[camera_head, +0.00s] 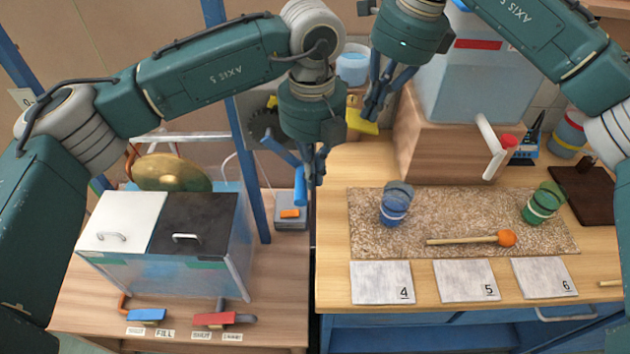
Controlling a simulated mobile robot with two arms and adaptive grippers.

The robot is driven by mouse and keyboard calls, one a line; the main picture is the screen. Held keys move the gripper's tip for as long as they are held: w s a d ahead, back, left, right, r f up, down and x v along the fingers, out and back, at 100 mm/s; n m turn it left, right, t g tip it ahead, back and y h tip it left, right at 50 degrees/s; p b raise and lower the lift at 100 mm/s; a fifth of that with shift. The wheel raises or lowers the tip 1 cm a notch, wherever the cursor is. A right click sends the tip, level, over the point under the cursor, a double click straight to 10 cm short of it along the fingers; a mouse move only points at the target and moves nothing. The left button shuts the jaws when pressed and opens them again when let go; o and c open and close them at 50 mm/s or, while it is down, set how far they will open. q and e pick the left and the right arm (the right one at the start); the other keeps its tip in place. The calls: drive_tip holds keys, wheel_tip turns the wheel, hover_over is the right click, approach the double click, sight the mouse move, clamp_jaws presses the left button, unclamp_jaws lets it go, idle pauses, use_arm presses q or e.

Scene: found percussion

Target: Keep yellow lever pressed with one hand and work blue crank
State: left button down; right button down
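The blue crank (299,186) is an upright blue handle at the centre left, above a small grey box. My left gripper (309,172) is at the top of this handle, with its fingers spread at the base and their tips close to the handle. I cannot tell whether they close on it. Contact and how far the lever is pressed are unclear.
A clear tank with white and black lids (124,222) stands at the left, before a brass gong (171,173). On the right bench are a speckled mat (460,208), blue cup (396,205), green cup (543,203), orange-headed mallet (470,239) and numbered cards (466,279).

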use_arm(q)
wheel_tip(320, 180, up, 8)
drive_tip(key=s+d+n+g+h, duration=0.2)
drive_tip(key=s+d+g+h, duration=0.15)
drive_tip(key=h, duration=0.55)
drive_tip(key=w+a+r+n+t+h, duration=0.2)
drive_tip(key=w+a+r+n+h, duration=0.1)
drive_tip(key=a+r+n+h, duration=0.25)
drive_tip(key=w+a+f+n+t+h, duration=0.15)
drive_tip(key=a+f+n+h, duration=0.25)
drive_tip(key=a+f+n, duration=0.65)
hover_over(298, 183)
drive_tip(key=shift+a+f, duration=0.35)
drive_tip(key=shift+f, duration=0.6)
drive_tip(key=shift+a+f, duration=0.3)
drive_tip(key=shift+f, duration=0.6)
